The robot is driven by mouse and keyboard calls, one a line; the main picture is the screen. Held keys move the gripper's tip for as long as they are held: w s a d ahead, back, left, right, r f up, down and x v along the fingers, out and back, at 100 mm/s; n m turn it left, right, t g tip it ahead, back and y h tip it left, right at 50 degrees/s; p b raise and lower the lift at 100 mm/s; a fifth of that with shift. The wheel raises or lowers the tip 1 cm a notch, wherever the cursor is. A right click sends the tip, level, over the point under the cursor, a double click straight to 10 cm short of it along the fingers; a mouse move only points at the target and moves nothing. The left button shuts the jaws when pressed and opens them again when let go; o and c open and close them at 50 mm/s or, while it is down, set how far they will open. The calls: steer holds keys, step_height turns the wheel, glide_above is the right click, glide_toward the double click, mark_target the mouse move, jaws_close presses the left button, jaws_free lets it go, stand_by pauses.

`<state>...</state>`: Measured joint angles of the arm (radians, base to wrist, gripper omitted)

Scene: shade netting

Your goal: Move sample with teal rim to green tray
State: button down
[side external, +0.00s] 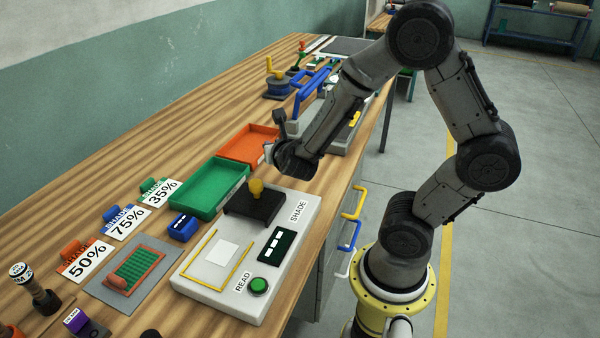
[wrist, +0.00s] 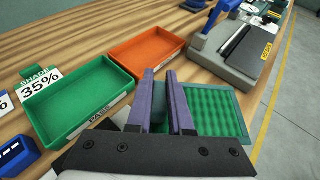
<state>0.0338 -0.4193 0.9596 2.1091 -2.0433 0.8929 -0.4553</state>
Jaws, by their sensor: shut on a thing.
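The sample with the teal rim (wrist: 228,110) has green netting inside the rim and shows in the wrist view. My gripper (wrist: 162,76) is shut on it, with part of it between the purple-grey fingers and the netting out to the right. In the side view my gripper (side external: 272,152) is above the bench near the trays, and I cannot make out the sample there. The green tray (side external: 208,190) is empty and lies on the bench; in the wrist view it is to the left of my fingers (wrist: 80,97).
An empty orange tray (side external: 250,145) adjoins the green one. A white reader (side external: 210,275) with a dark block and yellow knob (side external: 256,187) stands in front. An orange-rimmed sample (side external: 138,267) lies on a grey mat. A blue-handled device (side external: 315,90) stands behind.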

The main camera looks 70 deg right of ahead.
steer(key=s+d+m+g, duration=0.1)
steer(key=s, duration=0.1)
steer(key=s+d+m+g+h, duration=0.1)
steer(key=s+d, duration=0.1)
steer(key=s, duration=0.1)
steer(key=s+d+m+g+h, duration=0.1)
steer(key=s+d, duration=0.1)
steer(key=s, duration=0.1)
steer(key=shift+r, duration=0.1)
steer(key=shift+d, duration=0.25)
steer(key=w+d+f, duration=0.2)
steer(key=w+f, duration=0.1)
steer(key=w+d+f, duration=0.6)
steer(key=w, duration=0.1)
steer(key=shift+d+f, duration=0.15)
steer(key=shift+d, duration=0.05)
steer(key=shift+w+d+f, duration=0.15)
steer(key=shift+d+f, duration=0.05)
steer(key=shift+f, duration=1.65)
